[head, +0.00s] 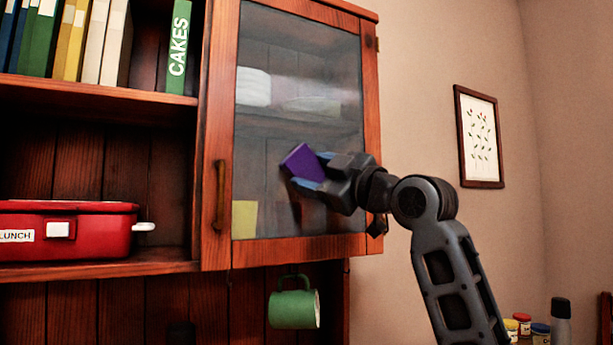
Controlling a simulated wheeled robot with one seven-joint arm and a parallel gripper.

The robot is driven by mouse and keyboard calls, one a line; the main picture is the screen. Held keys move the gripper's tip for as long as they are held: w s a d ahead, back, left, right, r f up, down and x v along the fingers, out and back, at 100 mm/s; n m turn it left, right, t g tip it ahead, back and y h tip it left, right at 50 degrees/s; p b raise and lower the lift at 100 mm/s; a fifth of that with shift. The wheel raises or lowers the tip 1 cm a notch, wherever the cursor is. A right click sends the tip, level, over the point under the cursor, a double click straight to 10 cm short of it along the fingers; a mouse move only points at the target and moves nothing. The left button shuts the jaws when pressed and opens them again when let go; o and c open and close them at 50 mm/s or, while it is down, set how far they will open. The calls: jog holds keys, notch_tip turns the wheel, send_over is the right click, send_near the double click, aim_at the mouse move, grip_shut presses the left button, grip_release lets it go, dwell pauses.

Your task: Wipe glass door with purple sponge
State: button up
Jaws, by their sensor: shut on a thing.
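The glass door (262,180) is a wood-framed cabinet door, closed, with a brass-coloured handle on its left side. Its glass looks hazy, with a lighter streaky band across the upper part. The purple sponge (301,161) is in front of the middle of the glass. My gripper (309,170) is shut on the sponge, with blue fingertips around it, and reaches in from the right. I cannot tell whether the sponge touches the glass. My gripper and arm hide part of the door's lower right.
Open shelves to the left hold several books (108,42) and a red lunch box (68,228). A green mug (294,308) hangs below the cabinet. A framed picture (480,138) hangs on the right wall. Several jars (522,322) stand at lower right.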

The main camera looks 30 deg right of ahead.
jog(key=d+b, duration=0.1)
jog(key=d, duration=0.3)
jog(key=shift+d, duration=0.25)
dwell(0.3)
jog(key=s, duration=0.6)
jog(key=shift+s, duration=0.1)
dwell(0.4)
jog(key=s, duration=0.2)
jog(key=shift+s+b, duration=0.35)
jog(key=shift+s, duration=0.05)
jog(key=shift+a+f, duration=0.1)
jog(key=shift+a, duration=0.05)
